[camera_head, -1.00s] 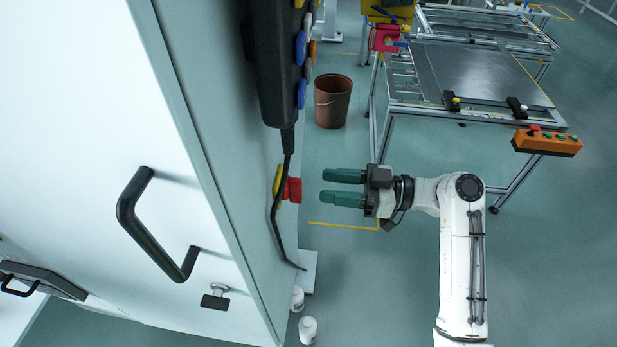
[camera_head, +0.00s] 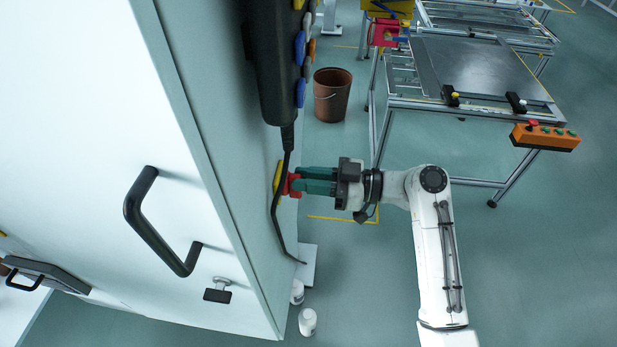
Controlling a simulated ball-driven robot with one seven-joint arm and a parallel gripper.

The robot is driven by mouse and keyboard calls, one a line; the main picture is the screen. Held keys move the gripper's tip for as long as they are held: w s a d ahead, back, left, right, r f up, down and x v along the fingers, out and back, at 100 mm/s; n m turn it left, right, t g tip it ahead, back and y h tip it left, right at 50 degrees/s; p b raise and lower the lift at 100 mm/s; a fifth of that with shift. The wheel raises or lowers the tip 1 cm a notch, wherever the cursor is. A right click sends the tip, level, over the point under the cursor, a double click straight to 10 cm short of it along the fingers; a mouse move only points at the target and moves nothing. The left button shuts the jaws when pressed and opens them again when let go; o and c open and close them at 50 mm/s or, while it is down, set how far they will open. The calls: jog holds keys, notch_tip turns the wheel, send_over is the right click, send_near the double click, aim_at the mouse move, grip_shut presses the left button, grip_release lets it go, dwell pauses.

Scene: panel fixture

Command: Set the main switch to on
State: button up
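The main switch has a red handle (camera_head: 293,185) on a yellow backing (camera_head: 277,178), mounted on the side face of the large light cabinet (camera_head: 195,100). My gripper (camera_head: 303,181) reaches it from the right, with its green fingers pointing left. The fingertips are at the red handle and overlap it in the picture. The fingers are close together and look shut on the handle. The fingers hide part of the handle, so its exact turn position cannot be read.
A brown bucket (camera_head: 331,96) and a metal-frame table (camera_head: 470,75) stand behind. The floor right of my arm is clear.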

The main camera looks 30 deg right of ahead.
grip_shut()
jog(key=shift+m, duration=0.3)
jog(key=shift+w+d+f+m+p, duration=0.25)
jog(key=shift+m+p, duration=1.15)
jog(key=shift+m, duration=1.5)
jog(key=shift+w+d+f+m+p, duration=0.1)
jog(key=shift+w+f+m+p, duration=0.15)
jog(key=shift+m+p, duration=1.9)
jog(key=shift+w+d+f+m+p, duration=0.3)
jog(key=shift+m+p, duration=0.35)
jog(key=shift+m, duration=3)
jog(key=shift+s+a+f, duration=0.1)
jog(key=shift+f, duration=0.05)
jog(key=o, duration=0.5)
grip_release()
